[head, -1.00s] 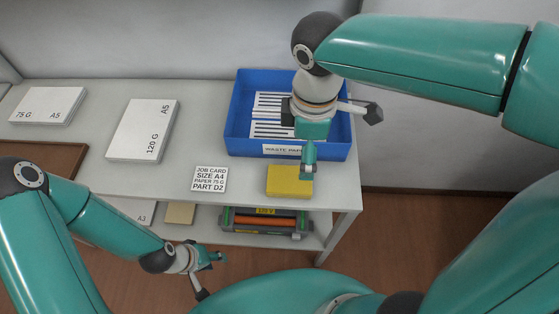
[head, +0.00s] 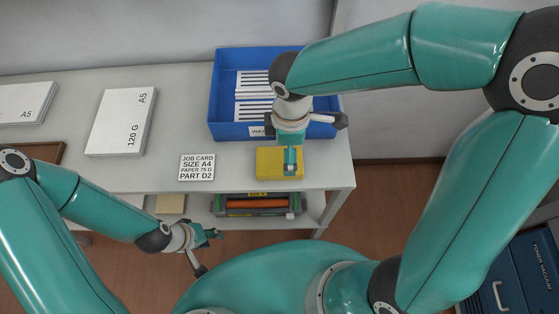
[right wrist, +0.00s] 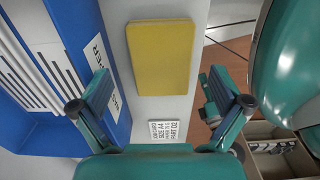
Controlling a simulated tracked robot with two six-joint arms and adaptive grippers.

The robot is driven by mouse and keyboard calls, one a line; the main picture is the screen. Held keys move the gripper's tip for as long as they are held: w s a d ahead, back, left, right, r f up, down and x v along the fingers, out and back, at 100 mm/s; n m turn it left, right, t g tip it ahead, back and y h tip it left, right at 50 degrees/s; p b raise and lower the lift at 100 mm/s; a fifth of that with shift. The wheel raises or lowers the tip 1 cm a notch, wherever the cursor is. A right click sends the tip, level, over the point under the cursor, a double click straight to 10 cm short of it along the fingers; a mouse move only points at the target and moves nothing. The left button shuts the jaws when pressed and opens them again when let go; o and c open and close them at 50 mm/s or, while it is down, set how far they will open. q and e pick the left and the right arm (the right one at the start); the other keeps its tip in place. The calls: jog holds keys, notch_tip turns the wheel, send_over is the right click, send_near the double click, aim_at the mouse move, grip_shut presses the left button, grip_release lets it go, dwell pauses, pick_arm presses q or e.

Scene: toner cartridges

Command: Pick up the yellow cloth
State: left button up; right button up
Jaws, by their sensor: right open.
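The yellow cloth (head: 268,164) is a flat folded block on the tabletop near its front edge, in front of the blue tray. It also shows in the right wrist view (right wrist: 160,55), apart from the fingers and beyond them. My right gripper (head: 291,165) is over the cloth in the head view, hiding part of it. In the right wrist view the right gripper (right wrist: 160,95) is open and empty, its fingers wide apart on either side of the cloth's line. My left gripper (head: 208,252) hangs in front of the table, away from the cloth; its jaws look spread with nothing between them.
The blue waste paper tray (head: 222,100) with striped sheets stands right behind the cloth. A job card (head: 197,167) lies to the cloth's left. Paper stacks (head: 121,120) lie further left. A shelf below holds a unit with an orange roller (head: 257,204).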

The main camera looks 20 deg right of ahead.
aim_at(280, 163)
notch_tip(280, 163, down, 5)
jog(key=shift+f, duration=0.1)
dwell(0.3)
jog(key=c, duration=0.8)
